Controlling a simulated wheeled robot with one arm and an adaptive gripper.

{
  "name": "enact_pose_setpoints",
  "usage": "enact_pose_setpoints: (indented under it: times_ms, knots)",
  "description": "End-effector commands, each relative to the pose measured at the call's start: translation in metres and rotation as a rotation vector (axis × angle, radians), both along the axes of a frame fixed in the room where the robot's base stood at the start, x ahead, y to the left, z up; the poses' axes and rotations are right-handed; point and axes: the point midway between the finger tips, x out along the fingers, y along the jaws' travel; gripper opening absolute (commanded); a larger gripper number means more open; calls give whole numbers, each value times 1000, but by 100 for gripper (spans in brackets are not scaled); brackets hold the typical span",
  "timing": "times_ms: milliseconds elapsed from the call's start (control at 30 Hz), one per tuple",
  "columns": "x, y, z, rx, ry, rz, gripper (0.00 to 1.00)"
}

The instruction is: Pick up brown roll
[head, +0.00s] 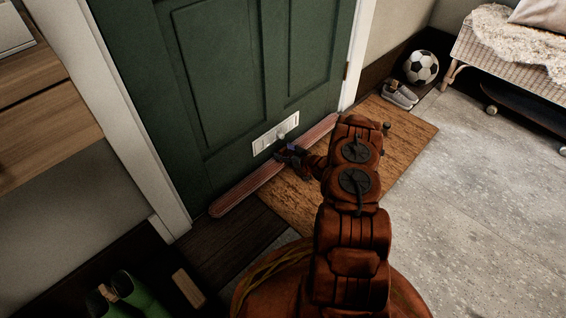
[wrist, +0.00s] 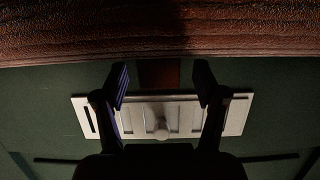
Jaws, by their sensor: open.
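The brown roll (head: 240,193) lies along the foot of the green door, a long ribbed reddish-brown bar. My arm and gripper hide part of its middle in the head view. It also spans the top of the wrist view (wrist: 160,32). My gripper (head: 287,152) is at the roll's middle, near the door. In the wrist view my gripper (wrist: 161,82) is open, its two dark fingers apart, with nothing held between them. A small reddish-brown patch shows between the fingertips, below the roll's edge; I cannot tell what it is.
The green door (head: 205,110) with a pale letter plate (head: 268,139) stands right behind the roll. A brown doormat (head: 400,133) lies in front. Shoes (head: 400,95), a football (head: 421,67) and a wicker bench (head: 500,60) are at right. Green boots (head: 135,296) stand lower left.

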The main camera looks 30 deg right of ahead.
Motion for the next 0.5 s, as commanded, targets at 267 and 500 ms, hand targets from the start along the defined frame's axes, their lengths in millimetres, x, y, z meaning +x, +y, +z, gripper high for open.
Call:
enact_pose_setpoints:
  times_ms: [267,500]
  knots:
    - [11,3,-3,1,-1,0,71]
    - [11,2,-3,1,-1,0,53]
